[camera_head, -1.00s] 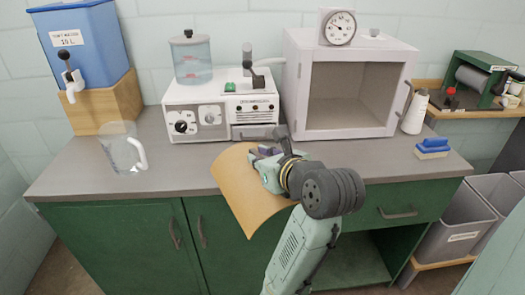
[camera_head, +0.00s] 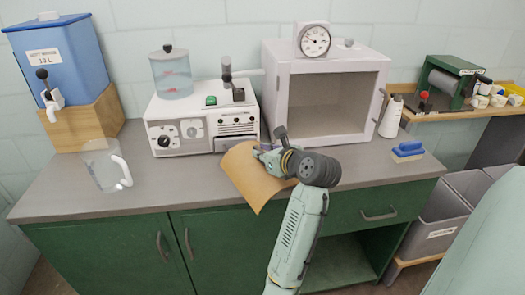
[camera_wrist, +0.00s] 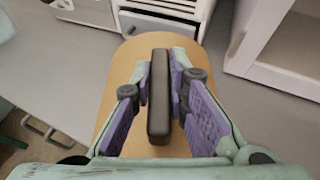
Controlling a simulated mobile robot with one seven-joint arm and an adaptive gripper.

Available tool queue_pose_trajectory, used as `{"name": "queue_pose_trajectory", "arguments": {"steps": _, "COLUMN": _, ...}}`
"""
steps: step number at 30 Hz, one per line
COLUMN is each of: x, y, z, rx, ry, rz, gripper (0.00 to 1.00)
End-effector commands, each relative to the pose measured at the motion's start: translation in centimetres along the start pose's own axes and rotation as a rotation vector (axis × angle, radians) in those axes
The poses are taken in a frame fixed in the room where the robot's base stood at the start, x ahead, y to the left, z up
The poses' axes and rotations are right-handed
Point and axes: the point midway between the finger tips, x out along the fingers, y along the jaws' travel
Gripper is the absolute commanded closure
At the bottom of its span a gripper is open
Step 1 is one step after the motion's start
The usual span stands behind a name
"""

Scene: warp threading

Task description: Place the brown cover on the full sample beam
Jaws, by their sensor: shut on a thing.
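The brown cover (camera_head: 252,182) is a curved tan sheet over the front edge of the counter. In the wrist view the cover (camera_wrist: 125,62) lies below my fingers, with a dark bar-like handle (camera_wrist: 158,110) standing along its middle. My gripper (camera_head: 263,152) is shut on this handle, one purple finger on each side. It also shows in the wrist view (camera_wrist: 159,75). A green stand with a grey roller (camera_head: 445,83) is on the shelf at the far right. I cannot tell whether that roller is the full sample beam. The cover is well away from it.
A white machine (camera_head: 203,122) and an open white cabinet (camera_head: 325,95) stand behind the cover. Grey bins (camera_head: 440,215) are at the right.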

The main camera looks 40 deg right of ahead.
Motion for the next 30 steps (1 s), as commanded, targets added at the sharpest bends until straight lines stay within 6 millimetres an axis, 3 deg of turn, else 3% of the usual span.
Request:
{"name": "queue_pose_trajectory", "arguments": {"steps": 7, "x": 0.1, "y": 0.1, "z": -0.2, "rx": -0.001, "ry": -0.001, "rz": 0.0, "gripper": 1.0}}
{"name": "queue_pose_trajectory", "arguments": {"steps": 8, "x": 0.1, "y": 0.1, "z": -0.3, "rx": -0.001, "ry": 0.0, "rz": 0.001, "gripper": 0.83}}
{"name": "queue_pose_trajectory", "arguments": {"steps": 16, "x": 0.1, "y": 0.1, "z": -0.3, "rx": -0.001, "ry": 0.0, "rz": 0.001, "gripper": 0.65}}
{"name": "queue_pose_trajectory", "arguments": {"steps": 26, "x": -0.1, "y": 0.0, "z": -0.2, "rx": -0.001, "ry": -0.002, "rz": 0.0, "gripper": 0.65}}
{"name": "queue_pose_trajectory", "arguments": {"steps": 30, "x": -1.5, "y": 0.0, "z": -0.3, "rx": -0.002, "ry": -0.004, "rz": -0.002, "gripper": 0.65}}
